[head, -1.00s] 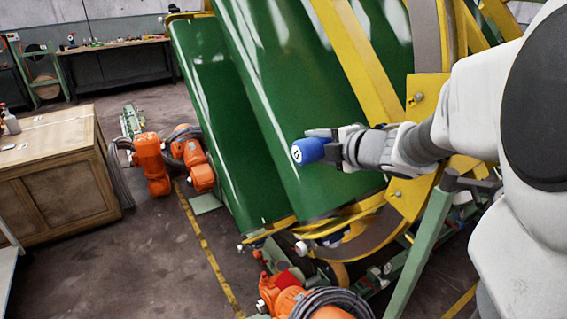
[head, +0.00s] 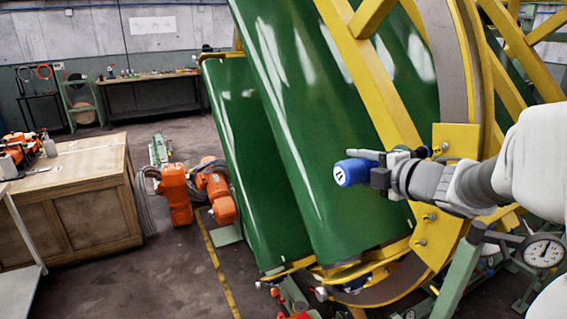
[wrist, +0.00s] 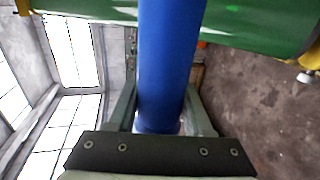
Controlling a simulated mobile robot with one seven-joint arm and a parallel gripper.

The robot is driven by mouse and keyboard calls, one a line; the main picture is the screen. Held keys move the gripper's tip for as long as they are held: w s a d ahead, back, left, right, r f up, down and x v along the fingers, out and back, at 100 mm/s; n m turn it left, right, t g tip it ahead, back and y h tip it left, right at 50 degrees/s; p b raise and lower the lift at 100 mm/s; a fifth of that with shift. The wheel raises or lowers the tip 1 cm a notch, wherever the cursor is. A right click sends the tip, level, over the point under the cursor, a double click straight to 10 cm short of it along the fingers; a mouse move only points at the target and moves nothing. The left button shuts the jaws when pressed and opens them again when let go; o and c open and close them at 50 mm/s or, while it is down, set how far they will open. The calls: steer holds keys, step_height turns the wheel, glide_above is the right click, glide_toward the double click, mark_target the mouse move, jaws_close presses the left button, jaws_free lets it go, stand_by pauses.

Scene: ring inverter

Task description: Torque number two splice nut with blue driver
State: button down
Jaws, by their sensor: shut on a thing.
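My gripper (head: 382,175) is shut on the blue driver (head: 353,172), holding it in the air in front of the green drum. The driver's round end, with a dark mark on a white face, points left toward the camera. In the wrist view the blue driver (wrist: 168,65) stands between the two fingers of my gripper (wrist: 160,118). Several nuts or bolt heads (head: 430,217) sit on the yellow splice plates (head: 455,140) just right of and below my gripper. Any numbers on them are too small to read. The driver appears apart from them.
The green drum panels (head: 310,130) and yellow ring (head: 440,60) fill the middle. A dial gauge (head: 543,252) is at the lower right, near my arm. Orange robot arms (head: 176,195) stand on the floor at left, beside a wooden cabinet (head: 75,210). Floor between is open.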

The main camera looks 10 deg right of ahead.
steer(key=shift+w+d+r+p, duration=0.15)
steer(key=shift+w+d, duration=0.3)
steer(key=shift+d, duration=0.8)
steer(key=shift+w+d+f+p, duration=0.15)
steer(key=shift+w+d, duration=0.3)
steer(key=shift+d, duration=0.75)
steer(key=shift+w+d+r, duration=0.1)
steer(key=shift+w+d, duration=0.1)
steer(key=shift+d, duration=0.45)
steer(key=shift+w+d+r, duration=0.1)
steer(key=shift+w+d, duration=0.1)
steer(key=shift+d, duration=0.45)
stand_by(0.7)
